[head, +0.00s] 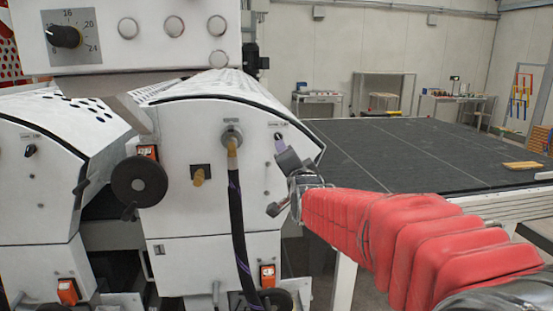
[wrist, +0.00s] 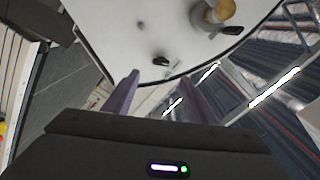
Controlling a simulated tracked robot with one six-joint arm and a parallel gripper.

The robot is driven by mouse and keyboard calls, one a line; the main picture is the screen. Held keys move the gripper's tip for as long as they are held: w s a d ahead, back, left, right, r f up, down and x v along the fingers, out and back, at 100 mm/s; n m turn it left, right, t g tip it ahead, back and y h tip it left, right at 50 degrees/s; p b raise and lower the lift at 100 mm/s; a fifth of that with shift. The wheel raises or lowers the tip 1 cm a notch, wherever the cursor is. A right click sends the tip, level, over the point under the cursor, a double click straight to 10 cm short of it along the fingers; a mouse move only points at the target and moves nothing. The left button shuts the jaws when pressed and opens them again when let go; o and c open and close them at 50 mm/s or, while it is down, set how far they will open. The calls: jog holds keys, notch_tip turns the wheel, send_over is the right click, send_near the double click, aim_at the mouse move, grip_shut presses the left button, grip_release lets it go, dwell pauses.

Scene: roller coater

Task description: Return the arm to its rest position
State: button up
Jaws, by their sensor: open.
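My arm, in a red ribbed cover, reaches in from the lower right in the head view. My gripper (head: 280,146) is at its far end, in front of the right edge of the white machine panel (head: 185,215). In the wrist view my gripper (wrist: 156,84) shows two purple fingers spread apart with nothing between them. A small black knob (wrist: 161,62) on the white panel lies just beyond the fingertips. I cannot tell whether a finger touches the panel.
A brass-coloured fitting (head: 232,140) with a dark hose (head: 237,225) hanging from it is left of my gripper. A black handwheel (head: 139,181) is further left. A wide dark conveyor table (head: 400,150) spreads behind my arm, with a wooden piece (head: 521,166) on it.

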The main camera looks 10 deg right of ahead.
jog(key=s+f+n+g, duration=0.3)
jog(key=s+f+g, duration=0.1)
jog(key=f, duration=0.4)
jog(key=s+f+n+g, duration=0.3)
jog(key=s+f, duration=0.2)
jog(key=f, duration=0.3)
jog(key=s+f+n+g, duration=0.2)
jog(key=s, duration=1.3)
jog(key=s+d+f+n+g, duration=0.1)
jog(key=s+f+n+g, duration=0.2)
jog(key=s, duration=1.3)
jog(key=shift+s+n, duration=0.2)
jog(key=shift+n, duration=0.1)
